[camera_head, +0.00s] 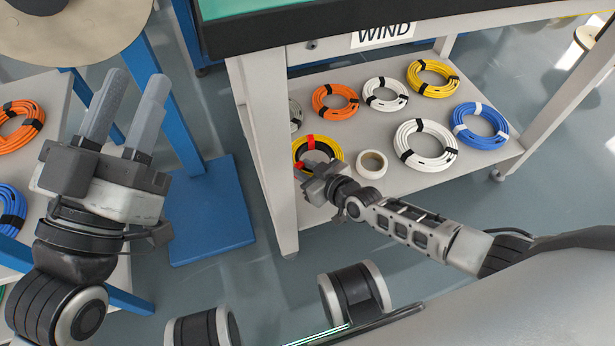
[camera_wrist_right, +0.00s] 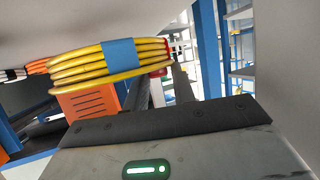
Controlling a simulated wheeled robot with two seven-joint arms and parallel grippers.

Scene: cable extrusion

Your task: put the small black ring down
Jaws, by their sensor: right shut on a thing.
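A small dark ring (camera_head: 322,155) with red bands shows at the yellow coil on the lower shelf, partly hidden by my right gripper (camera_head: 313,170). My right gripper is low over the shelf's near left part, shut, with its fingers at the ring; whether the ring rests on the coil or is just above it I cannot tell. The yellow coil (camera_head: 299,146) also shows close up in the right wrist view (camera_wrist_right: 82,68), with a blue band. The wrist view does not clearly show the ring. My left gripper (camera_head: 130,88) is open and empty, at the left, away from the shelf.
The lower shelf (camera_head: 345,207) holds a white roll (camera_head: 371,164) just right of my gripper and orange, white, yellow and blue coils. A table leg (camera_head: 268,150) stands close on the left. The green-topped table (camera_head: 260,30) overhangs the shelf. Bare shelf lies near the front edge.

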